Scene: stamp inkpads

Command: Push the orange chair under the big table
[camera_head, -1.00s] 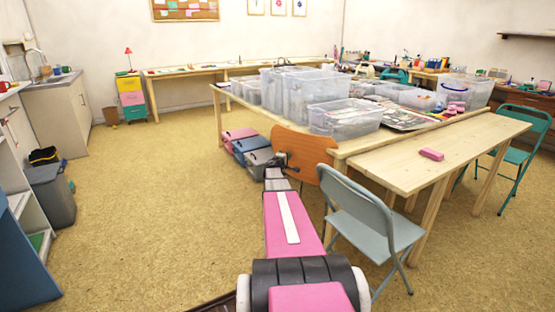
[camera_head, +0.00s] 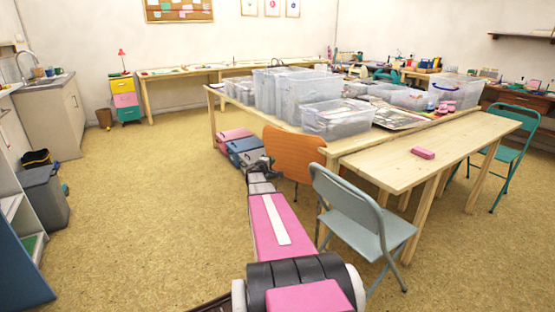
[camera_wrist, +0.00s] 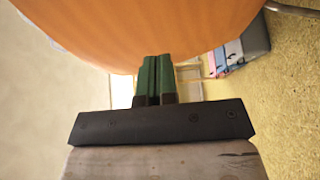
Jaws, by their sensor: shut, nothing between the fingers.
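The orange chair (camera_head: 294,153) stands at the near left corner of the big table (camera_head: 345,147), its backrest overlapping the table's edge in the head view. Part of its seat is hidden behind my arm and the grey chair. My gripper (camera_head: 262,164) is at the left side of the backrest. In the wrist view the orange backrest (camera_wrist: 150,30) fills the top. My gripper's green fingers (camera_wrist: 154,78) are shut together, with nothing between them, right by the backrest's edge. I cannot tell whether they touch it.
A grey folding chair (camera_head: 352,212) stands close on the right. Storage boxes (camera_head: 246,150) sit on the floor left of the table. A pink block (camera_head: 422,153) lies on the side table (camera_head: 400,172). The floor on the left (camera_head: 150,200) is clear.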

